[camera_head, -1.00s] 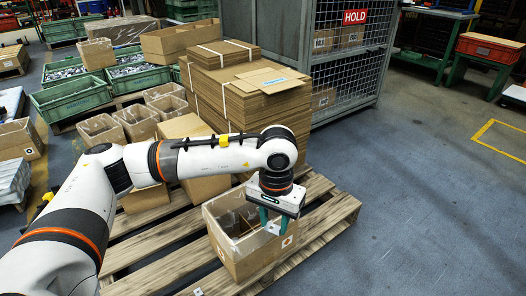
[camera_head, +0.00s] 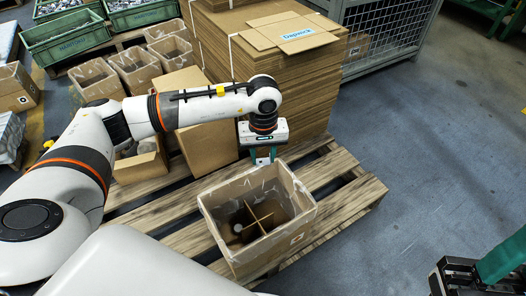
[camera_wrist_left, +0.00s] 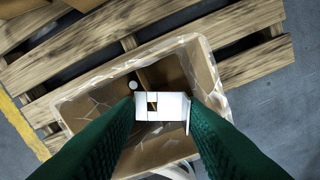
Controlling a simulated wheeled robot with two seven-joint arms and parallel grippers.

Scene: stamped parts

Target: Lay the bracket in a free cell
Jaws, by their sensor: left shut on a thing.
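My left gripper (camera_head: 263,158) is shut on the bracket, a pale metal piece that shows between the green fingers in the left wrist view (camera_wrist_left: 163,106). In the head view the bracket (camera_head: 262,161) is small and partly hidden by the fingers. It is held above the open cardboard box (camera_head: 222,242), apart from it. Crossed cardboard dividers (camera_head: 262,222) split the box into cells. A small round pale thing (camera_head: 238,228) shows in the left part of the box. The bracket and fingers hide part of the cells in the wrist view. My right gripper (camera_head: 478,272) is partly in view at lower right.
The box stands on a wooden pallet (camera_head: 345,192). Behind it are a tall stack of flat cardboard (camera_head: 292,95) and a closed carton (camera_head: 205,140). Several open boxes (camera_head: 130,70) stand at the back left.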

